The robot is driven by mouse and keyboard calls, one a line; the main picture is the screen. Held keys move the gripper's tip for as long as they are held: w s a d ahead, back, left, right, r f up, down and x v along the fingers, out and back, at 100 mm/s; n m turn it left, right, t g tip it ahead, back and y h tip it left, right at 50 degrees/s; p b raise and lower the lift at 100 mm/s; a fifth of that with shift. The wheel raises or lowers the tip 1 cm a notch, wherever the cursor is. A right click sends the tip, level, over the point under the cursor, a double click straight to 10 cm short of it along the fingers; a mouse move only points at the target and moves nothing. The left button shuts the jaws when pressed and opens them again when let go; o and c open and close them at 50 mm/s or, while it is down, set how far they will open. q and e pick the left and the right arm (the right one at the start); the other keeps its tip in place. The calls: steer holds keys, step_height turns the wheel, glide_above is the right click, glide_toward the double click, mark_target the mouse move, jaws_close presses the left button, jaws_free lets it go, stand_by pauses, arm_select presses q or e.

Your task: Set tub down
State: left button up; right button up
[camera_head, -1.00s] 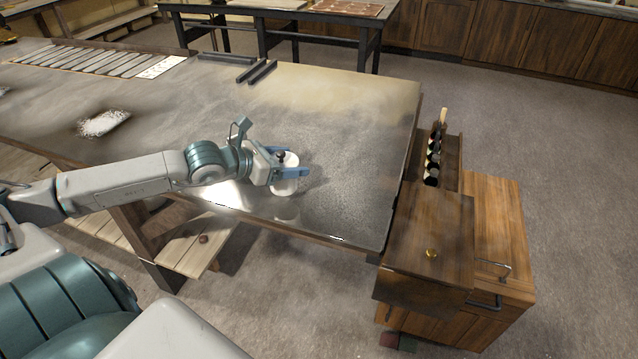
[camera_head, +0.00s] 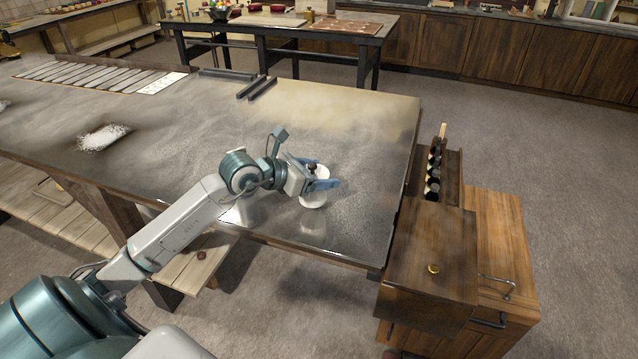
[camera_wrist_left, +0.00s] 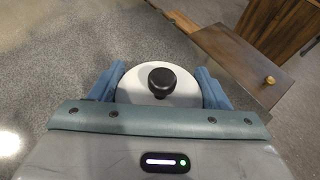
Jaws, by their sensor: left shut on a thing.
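The tub is white with a pale lid and a dark round knob. In the head view the tub (camera_head: 313,199) is near the front right part of the grey metal table (camera_head: 370,150). My left gripper (camera_head: 325,184) is shut on it, with blue fingers on both sides. In the left wrist view the tub (camera_wrist_left: 130,91) sits between the fingers, its knob on top, and it looks upright. A reflection shows on the tabletop below it; I cannot tell whether its base touches the table. My right gripper is not in view.
A wooden cabinet (camera_head: 500,240) with a brown box (camera_head: 430,265) and a rack of dark round items (camera_head: 433,175) stands at the table's right edge. Dark bars (camera_head: 257,88) and a white powder patch (camera_head: 103,137) lie on the table. The tabletop around the tub is clear.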

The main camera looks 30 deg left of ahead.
arm_select(q)
step_height(320, 180, down, 3)
steer(key=shift+d+f+p, duration=0.1)
steer(key=shift+p, duration=0.65)
steer(key=shift+f, duration=0.15)
steer(key=o, duration=1)
steer(key=shift+f, duration=0.1)
steer(key=shift+o, duration=0.2)
